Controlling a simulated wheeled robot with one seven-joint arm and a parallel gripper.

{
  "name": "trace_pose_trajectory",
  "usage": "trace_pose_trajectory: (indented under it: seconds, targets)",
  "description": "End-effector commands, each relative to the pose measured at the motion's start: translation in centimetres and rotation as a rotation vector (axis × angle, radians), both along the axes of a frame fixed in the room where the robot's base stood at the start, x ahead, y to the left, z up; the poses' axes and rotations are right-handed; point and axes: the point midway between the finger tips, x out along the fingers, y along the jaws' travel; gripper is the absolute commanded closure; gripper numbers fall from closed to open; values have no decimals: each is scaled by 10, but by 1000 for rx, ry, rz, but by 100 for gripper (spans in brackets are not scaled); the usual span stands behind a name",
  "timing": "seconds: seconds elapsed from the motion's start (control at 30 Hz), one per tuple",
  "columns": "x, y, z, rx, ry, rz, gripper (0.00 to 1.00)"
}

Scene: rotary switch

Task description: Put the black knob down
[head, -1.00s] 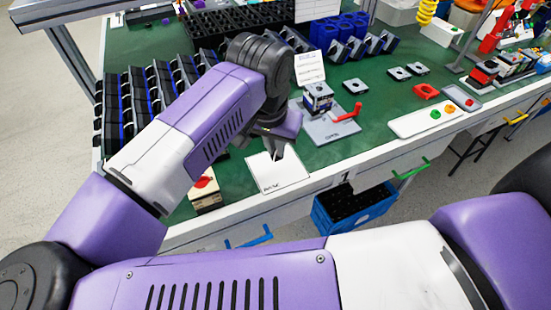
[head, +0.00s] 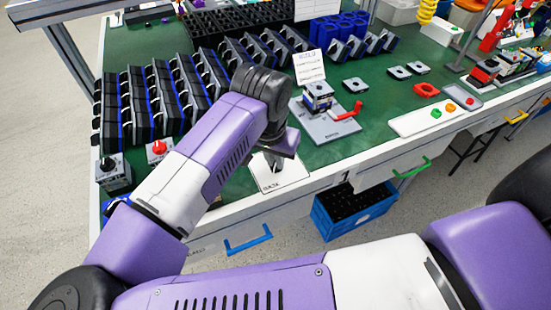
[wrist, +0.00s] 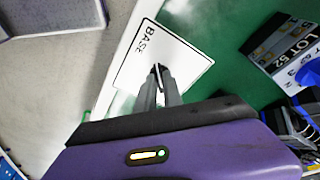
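My gripper (head: 277,168) points down over the white card marked BASE (head: 292,182), near the bench's front edge. In the wrist view, the gripper's fingertips (wrist: 160,70) are close together over the BASE card (wrist: 185,55). A narrow dark shape shows between them; I cannot tell whether it is a held knob or shadow. A black knob (head: 108,163) sits on a small grey switch box (head: 116,178) at the bench's left front. Beside it is another box with a red knob (head: 158,147).
Rows of black and blue holders (head: 150,100) fill the bench's left side. A grey plate (head: 325,128) carries a switch box and red crank (head: 350,111). A white tray (head: 425,117) lies to the right. Green bench surface (head: 365,137) is clear between them.

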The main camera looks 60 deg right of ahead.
Motion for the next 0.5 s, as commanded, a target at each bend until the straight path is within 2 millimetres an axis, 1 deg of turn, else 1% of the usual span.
trace_pose_trajectory:
  seconds: [0.03, 0.07, 0.1, 0.37, 0.5]
  targets:
    - [0, 0, 0, 0, 1, 0, 77]
    - [0, 0, 0, 0, 1, 0, 71]
    - [0, 0, 0, 0, 1, 0, 69]
    - [0, 0, 0, 0, 1, 0, 69]
    - [0, 0, 4, 0, 1, 1, 69]
